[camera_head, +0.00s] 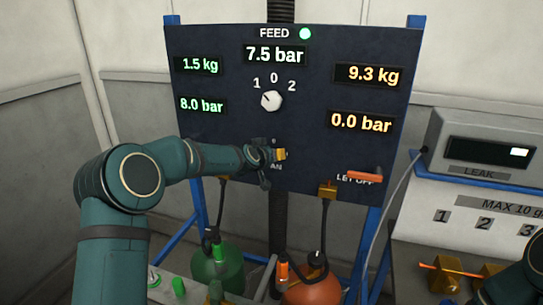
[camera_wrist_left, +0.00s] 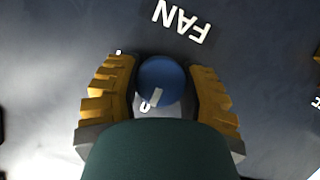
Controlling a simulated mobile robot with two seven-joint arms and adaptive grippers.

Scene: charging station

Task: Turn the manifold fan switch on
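The fan switch is a round blue knob (camera_wrist_left: 162,82) on the dark panel (camera_head: 220,140). In the left wrist view its white mark points down toward a partly hidden "0", and the FAN label (camera_wrist_left: 180,20) shows upside down above it. My left gripper (camera_wrist_left: 162,85) has one yellow finger on each side of the knob, very close to it; contact is not clear. In the head view my left gripper (camera_head: 272,156) is at the panel's lower middle and hides the knob and part of its label. My right gripper cannot be made out; part of my right arm shows at the lower right.
A white feed selector (camera_head: 271,100) sits above my left gripper. An orange LET OFF handle (camera_head: 365,175) is to its right. Green (camera_head: 217,263) and orange (camera_head: 312,284) bottles stand below. A leak display unit (camera_head: 482,148) stands at the right.

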